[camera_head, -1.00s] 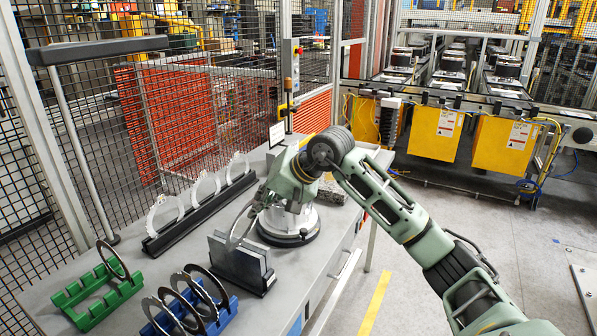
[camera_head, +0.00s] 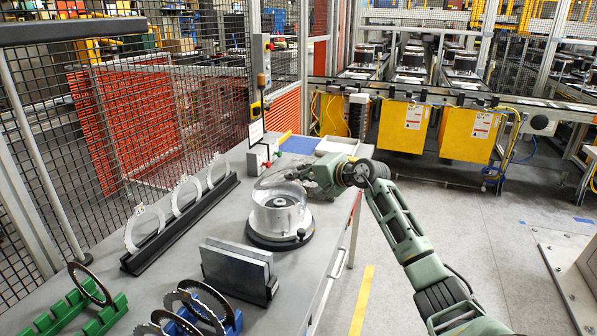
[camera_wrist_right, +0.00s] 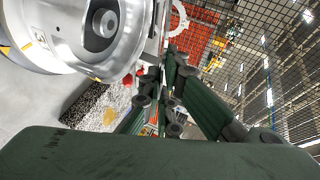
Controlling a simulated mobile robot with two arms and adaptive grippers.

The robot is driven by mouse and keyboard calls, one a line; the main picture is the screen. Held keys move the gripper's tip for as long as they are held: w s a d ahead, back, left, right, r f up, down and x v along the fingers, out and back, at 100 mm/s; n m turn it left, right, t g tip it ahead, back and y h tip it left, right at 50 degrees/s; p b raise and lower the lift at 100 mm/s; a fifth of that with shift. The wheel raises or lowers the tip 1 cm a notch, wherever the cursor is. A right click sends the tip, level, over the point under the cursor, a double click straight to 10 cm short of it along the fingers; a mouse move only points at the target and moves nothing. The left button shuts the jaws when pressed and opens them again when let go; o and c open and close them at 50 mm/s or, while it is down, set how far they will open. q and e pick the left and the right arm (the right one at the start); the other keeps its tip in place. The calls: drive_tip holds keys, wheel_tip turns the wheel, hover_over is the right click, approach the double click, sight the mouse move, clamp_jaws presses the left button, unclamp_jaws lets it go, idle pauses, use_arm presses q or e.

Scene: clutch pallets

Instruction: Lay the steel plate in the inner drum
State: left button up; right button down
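The drum (camera_head: 268,221) is a silver cylinder with a hub inside, on a dark round base on the bench. My right gripper (camera_head: 300,175) is over its far right rim, arm coming from the right. The grip is partly hidden there. My left gripper is not in view.
A black rack holds several pale rings (camera_head: 150,228) at left. A grey block stand (camera_head: 238,268) is in front of the drum. Dark rings stand in a blue rack (camera_head: 232,325), and another in a green rack (camera_head: 103,318). A mesh fence borders the bench's far side.

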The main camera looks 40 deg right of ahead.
wheel_tip(320, 180, down, 3)
drive_tip(key=shift+w+b, duration=0.1)
drive_tip(key=shift+b, duration=0.65)
drive_tip(key=shift+f+b, duration=0.25)
drive_tip(key=shift+b, duration=0.1)
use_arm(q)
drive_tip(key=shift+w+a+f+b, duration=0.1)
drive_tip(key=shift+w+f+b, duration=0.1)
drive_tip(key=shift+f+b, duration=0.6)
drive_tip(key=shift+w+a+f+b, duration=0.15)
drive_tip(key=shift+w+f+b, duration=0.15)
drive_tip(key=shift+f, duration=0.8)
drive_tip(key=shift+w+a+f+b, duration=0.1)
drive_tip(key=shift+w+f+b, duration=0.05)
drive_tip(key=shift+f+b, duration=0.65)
use_arm(e)
drive_tip(key=shift+f, duration=1.55)
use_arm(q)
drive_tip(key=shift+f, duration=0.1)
use_arm(e)
drive_tip(key=c, duration=1.9)
unclamp_jaws()
drive_tip(key=shift+o, duration=0.2)
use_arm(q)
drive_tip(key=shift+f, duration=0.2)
use_arm(e)
drive_tip(key=shift+f, duration=0.15)
